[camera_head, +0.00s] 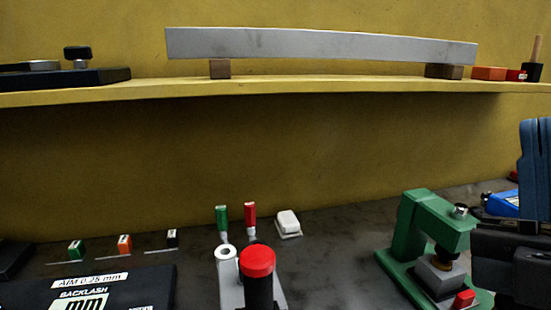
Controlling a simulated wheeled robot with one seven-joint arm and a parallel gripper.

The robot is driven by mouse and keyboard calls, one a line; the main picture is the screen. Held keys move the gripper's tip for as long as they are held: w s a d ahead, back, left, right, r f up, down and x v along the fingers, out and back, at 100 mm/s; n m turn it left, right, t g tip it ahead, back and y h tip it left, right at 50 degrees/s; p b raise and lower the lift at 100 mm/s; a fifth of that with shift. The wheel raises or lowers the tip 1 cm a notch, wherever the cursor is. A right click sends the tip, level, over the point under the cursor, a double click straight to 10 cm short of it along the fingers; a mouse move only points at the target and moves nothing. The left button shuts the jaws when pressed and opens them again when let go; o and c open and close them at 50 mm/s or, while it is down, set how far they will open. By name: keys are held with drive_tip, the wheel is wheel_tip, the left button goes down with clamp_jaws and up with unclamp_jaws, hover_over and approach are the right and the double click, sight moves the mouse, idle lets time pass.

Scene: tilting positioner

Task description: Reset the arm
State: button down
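At the right edge, a blue and black jointed shape (535,170) looks like part of my arm. Below it, a dark blocky part (508,265) may be my gripper, cut off by the frame edge. I see no clear fingertips, so its opening cannot be told. It overlaps the right side of a green clamp-like fixture (428,215) in the picture; I cannot tell whether they touch. No held thing shows.
A shelf (330,84) carries a long grey bar (320,45) on two blocks. On the dark bench are a red-capped black cylinder (257,262), green and red markers (250,217), a white block (288,222) and a black backlash panel (140,290). The bench's middle right is clear.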

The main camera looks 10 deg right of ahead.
drive_tip(key=s+a+f+m+g+h, duration=0.1)
drive_tip(key=s+f+m+g+h, duration=0.25)
drive_tip(key=f+m+h, duration=0.45)
drive_tip(key=s+a+f+m+g+h, duration=0.25)
drive_tip(key=f+m+g+h, duration=0.2)
drive_tip(key=f+m, duration=0.6)
drive_tip(key=s+d+f+g+y, duration=0.1)
drive_tip(key=s+f+g+y, duration=0.3)
drive_tip(key=s+f+g, duration=0.4)
drive_tip(key=s+f, duration=0.6)
drive_tip(key=s, duration=0.1)
drive_tip(key=shift+d+f+y, duration=0.15)
drive_tip(key=shift+y, duration=0.2)
